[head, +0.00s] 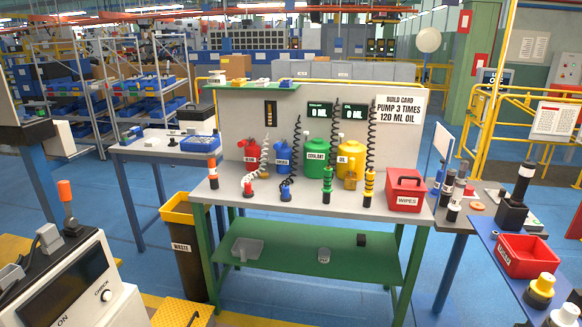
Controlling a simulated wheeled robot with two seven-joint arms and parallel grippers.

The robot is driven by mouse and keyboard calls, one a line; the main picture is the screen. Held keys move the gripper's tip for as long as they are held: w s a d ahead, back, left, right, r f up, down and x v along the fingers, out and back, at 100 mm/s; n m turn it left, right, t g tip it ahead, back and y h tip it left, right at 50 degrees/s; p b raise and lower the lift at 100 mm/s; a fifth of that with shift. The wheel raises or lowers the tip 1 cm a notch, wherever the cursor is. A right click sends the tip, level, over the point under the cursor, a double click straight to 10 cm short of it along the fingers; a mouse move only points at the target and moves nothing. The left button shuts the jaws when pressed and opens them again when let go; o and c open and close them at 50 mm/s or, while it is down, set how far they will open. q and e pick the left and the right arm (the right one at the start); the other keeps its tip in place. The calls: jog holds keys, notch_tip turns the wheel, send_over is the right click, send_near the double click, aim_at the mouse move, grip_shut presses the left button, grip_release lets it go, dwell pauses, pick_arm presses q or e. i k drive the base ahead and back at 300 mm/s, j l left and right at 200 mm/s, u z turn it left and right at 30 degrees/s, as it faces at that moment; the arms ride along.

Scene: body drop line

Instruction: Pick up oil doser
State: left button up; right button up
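The yellow and black oil doser (368,188) stands upright near the front right of the workbench (300,208) in the head view. A black coiled hose (371,135) runs up from it. Behind it is a yellow container (350,157) labelled OIL, with a smaller yellow vessel (350,181) in front. A build card (401,107) reads pump 3 times, 120 ml oil. Two dark displays above the containers appear to read 0 ML. Neither of my grippers shows in this view, and nothing touches the doser.
A green and black doser (327,186) stands left of the oil doser. A red WIPES box (405,190) stands to its right. Red and blue dosers stand farther left. A waste bin (184,245) is left of the bench. Blue floor shows between the stations.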

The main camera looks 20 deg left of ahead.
aim_at(210, 155)
jog(key=i+u, duration=0.2)
jog(key=u, duration=0.25)
jog(key=i+l+u, duration=0.1)
jog(key=u, duration=0.35)
jog(key=i+l+u, duration=0.2)
jog(key=u, duration=0.25)
jog(key=i+l, duration=0.35)
jog(key=i, duration=0.2)
jog(key=i+l, duration=0.3)
jog(key=i, duration=0.25)
